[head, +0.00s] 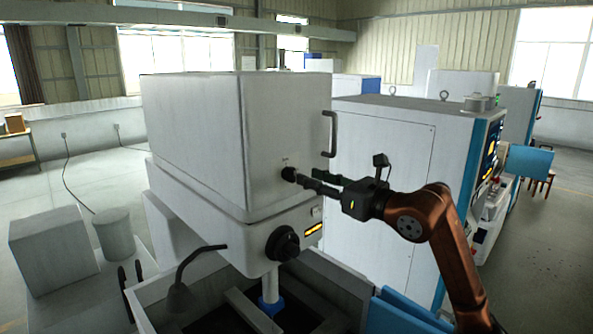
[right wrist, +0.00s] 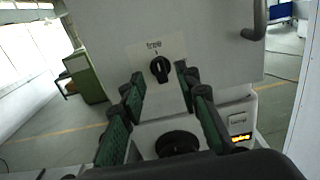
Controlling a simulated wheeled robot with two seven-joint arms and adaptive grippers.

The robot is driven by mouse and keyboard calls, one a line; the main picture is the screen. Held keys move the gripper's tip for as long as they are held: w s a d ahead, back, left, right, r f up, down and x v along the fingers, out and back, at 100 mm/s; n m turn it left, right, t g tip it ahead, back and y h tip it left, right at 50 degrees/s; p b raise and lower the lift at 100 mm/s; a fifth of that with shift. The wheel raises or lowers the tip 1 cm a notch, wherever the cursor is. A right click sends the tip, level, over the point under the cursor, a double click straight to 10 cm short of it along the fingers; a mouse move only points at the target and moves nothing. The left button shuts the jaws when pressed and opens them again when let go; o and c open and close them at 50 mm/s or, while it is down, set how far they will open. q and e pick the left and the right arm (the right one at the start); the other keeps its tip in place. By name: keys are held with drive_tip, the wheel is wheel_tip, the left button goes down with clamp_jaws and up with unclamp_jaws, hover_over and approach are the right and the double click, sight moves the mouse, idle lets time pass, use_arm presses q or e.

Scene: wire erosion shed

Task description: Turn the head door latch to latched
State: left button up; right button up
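The head door latch is a small black knob (right wrist: 160,69) on the front of the pale grey machine head (head: 285,120). In the right wrist view its grip bar stands about upright under a label (right wrist: 154,46) reading "free" with a short mark. My right gripper (head: 307,181) is at the knob in the head view, partly covering it. In the right wrist view its two green-padded fingers (right wrist: 160,80) are apart, one on each side of the knob, with gaps showing. I cannot tell how far the tips are from the panel. My left gripper is not seen.
A dark door handle (head: 329,134) stands out at the head's right edge. A larger black dial (head: 283,244) and yellow display (head: 313,229) sit below the latch. A bent black lamp (head: 187,280) is lower left. A tall white cabinet (head: 390,150) stands close behind my right arm.

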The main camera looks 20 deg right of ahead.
sight(294, 171)
drive_tip(key=p+x, duration=0.2)
drive_tip(key=x, duration=0.3)
drive_tip(key=shift+w+a+r, duration=0.1)
drive_tip(key=shift+a, duration=0.1)
drive_tip(key=shift+w+a, duration=0.1)
drive_tip(key=shift+w, duration=0.3)
drive_tip(key=shift+c, duration=0.2)
clamp_jaws()
